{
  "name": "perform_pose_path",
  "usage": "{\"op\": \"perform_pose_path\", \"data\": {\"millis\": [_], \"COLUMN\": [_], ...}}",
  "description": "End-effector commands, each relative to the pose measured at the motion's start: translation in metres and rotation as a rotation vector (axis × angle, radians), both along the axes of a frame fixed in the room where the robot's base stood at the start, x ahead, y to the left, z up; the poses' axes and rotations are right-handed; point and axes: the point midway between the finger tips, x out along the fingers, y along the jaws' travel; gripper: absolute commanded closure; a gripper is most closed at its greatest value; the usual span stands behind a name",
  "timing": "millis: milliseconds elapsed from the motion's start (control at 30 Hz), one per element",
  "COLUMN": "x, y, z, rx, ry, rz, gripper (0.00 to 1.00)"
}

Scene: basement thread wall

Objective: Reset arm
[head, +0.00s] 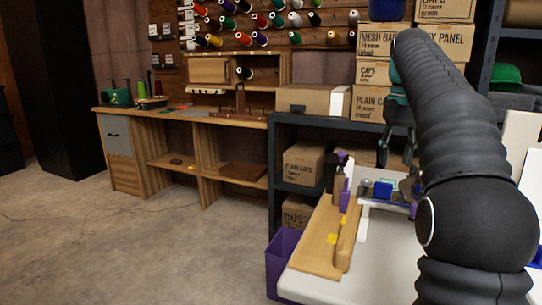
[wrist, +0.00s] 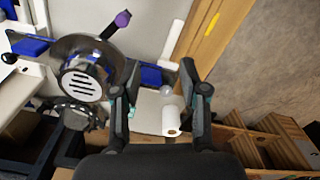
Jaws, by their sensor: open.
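My gripper (wrist: 158,68) is open, its two dark fingers spread apart. Nothing is held between them. In the head view my black arm rises from the lower right and bends over, with my gripper (head: 408,155) hanging above the white worktable (head: 330,288). A white roll (wrist: 172,118) shows between the fingers in the wrist view; I cannot tell how far below it is. A round silver machine part (wrist: 82,80) with slots and a purple-tipped lever (wrist: 122,19) is left of the fingers.
A wooden board (head: 318,240) with yellow tags lies on the worktable, beside a purple bin (head: 280,262). A blue block (head: 383,190) is near my arm. Stacked boxes (head: 377,73) fill the shelf behind. A wooden bench (head: 215,118) stands under the thread wall; open floor (head: 150,240) is left.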

Motion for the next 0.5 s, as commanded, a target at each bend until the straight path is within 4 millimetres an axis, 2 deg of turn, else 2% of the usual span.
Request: {"op": "perform_pose_path", "data": {"millis": [133, 233, 500], "x": [0.013, 0.024, 0.041], "y": [0.000, 0.002, -0.002], "z": [0.000, -0.008, -0.051], "rx": [-0.013, -0.017, -0.020], "ry": [-0.056, -0.083, -0.105], "rz": [-0.015, -0.021, -0.049], "gripper": [0.56, 0.56, 0.56]}}
